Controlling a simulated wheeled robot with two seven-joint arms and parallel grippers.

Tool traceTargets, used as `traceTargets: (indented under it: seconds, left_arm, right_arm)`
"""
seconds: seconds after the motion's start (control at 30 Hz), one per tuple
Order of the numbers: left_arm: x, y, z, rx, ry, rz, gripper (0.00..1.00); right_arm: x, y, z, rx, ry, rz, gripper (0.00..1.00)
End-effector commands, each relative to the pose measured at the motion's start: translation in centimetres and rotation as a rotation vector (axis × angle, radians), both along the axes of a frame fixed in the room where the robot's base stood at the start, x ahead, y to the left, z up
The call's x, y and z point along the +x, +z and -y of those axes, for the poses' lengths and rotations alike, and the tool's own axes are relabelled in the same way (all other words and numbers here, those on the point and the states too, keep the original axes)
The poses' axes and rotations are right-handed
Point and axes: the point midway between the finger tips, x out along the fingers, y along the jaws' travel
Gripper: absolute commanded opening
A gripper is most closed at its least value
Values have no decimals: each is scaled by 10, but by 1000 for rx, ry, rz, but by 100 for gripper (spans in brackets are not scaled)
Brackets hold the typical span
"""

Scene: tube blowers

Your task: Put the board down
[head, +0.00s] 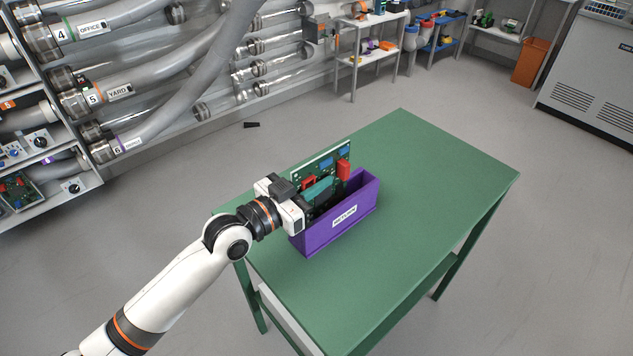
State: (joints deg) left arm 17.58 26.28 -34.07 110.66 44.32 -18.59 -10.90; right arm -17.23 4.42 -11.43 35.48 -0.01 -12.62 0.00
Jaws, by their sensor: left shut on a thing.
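The green circuit board (325,164) with red and blue parts is upright at the purple bin (345,226) labelled "RETURN". Its lower part is hidden behind the bin's front wall. My left gripper (296,203) is at the board's left edge, above the bin's left end, and shut on the board. The fingertips are partly hidden. I cannot tell whether the board touches the bin's floor. The bin stands on the green table (440,180). My right gripper is not in view.
The tabletop around the bin is bare, with free room to the right and behind. Tube racks (120,95) line the wall at the left. Shelves (372,52), an orange bin (530,62) and a grey cabinet (590,85) stand at the back. A small black object (252,125) lies on the floor.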

Motion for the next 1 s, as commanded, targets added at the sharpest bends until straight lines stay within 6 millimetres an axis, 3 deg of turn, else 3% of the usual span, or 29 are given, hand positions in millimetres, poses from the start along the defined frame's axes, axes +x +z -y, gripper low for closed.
traceTargets:
  seconds: [0.33,0.37,0.47,0.83,1.0]
  left_arm:
    - [0,-4,0,0,0,1,0]
    - [0,-3,0,1,0,1,17]
    - [0,-2,0,0,0,0,34]
    - [-1,2,-1,1,0,1,34]
    - [-20,-2,-20,5,0,1,34]
  right_arm:
    - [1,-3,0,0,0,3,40]
    - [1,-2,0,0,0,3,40]
    - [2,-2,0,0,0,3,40]
    - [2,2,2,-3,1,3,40]
    - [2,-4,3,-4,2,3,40]
